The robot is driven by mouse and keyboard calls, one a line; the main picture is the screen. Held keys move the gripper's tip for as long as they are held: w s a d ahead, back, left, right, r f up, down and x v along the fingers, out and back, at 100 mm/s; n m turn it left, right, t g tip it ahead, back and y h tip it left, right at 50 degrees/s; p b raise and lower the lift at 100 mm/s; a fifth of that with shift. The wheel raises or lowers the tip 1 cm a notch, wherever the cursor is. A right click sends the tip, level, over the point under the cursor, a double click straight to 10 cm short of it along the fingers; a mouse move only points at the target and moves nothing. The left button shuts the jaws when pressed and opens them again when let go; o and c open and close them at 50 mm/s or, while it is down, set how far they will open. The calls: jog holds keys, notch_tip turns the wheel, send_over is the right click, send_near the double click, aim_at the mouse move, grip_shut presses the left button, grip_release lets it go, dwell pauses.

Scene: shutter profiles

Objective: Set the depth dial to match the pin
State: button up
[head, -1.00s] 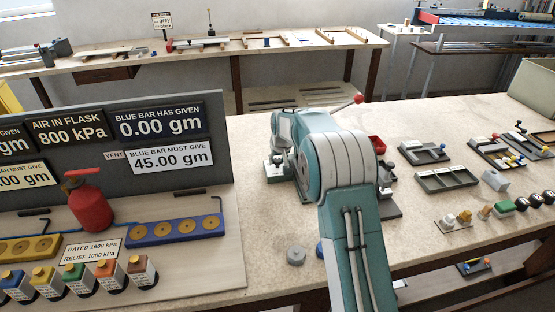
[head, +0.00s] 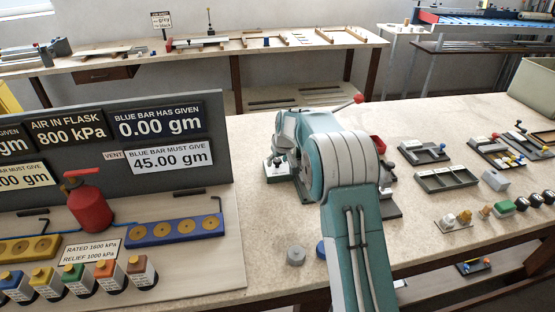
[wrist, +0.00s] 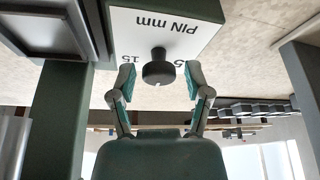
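In the wrist view, which shows the scene upside down, a dark round dial (wrist: 158,69) sits on a white plate (wrist: 185,22) marked "PIN mm", with the numbers 15 and 5 beside it. My gripper (wrist: 160,80) is open, with one finger on each side of the dial. Gaps show between both fingertips and the knob in this view; depth to it is hard to judge. The dial's exact setting cannot be read. The pin cannot be made out.
A green block-like body and a grey framed part (wrist: 42,35) stand close beside the dial. In the head view, trays (head: 447,179) and small knobs lie right of my arm. A display board (head: 150,135) and a red flask (head: 90,207) stand left.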

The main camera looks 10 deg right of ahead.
jog(key=shift+r, duration=0.25)
jog(key=shift+r, duration=0.2)
jog(key=v, duration=1.1)
jog(key=shift+s, duration=0.2)
jog(key=shift+r, duration=0.15)
jog(key=s+a+r+m, duration=0.1)
jog(key=s+r, duration=0.4)
jog(key=s, duration=0.5)
jog(key=s+r, duration=0.5)
jog(key=s, duration=0.5)
jog(key=s+f+m, duration=0.1)
jog(key=s+f, duration=0.1)
jog(key=s, duration=0.8)
jog(key=s+f+m+t+h, duration=0.1)
jog(key=s+f, duration=0.1)
jog(key=s, duration=0.9)
jog(key=shift+s+a, duration=0.2)
jog(key=shift+a, duration=0.05)
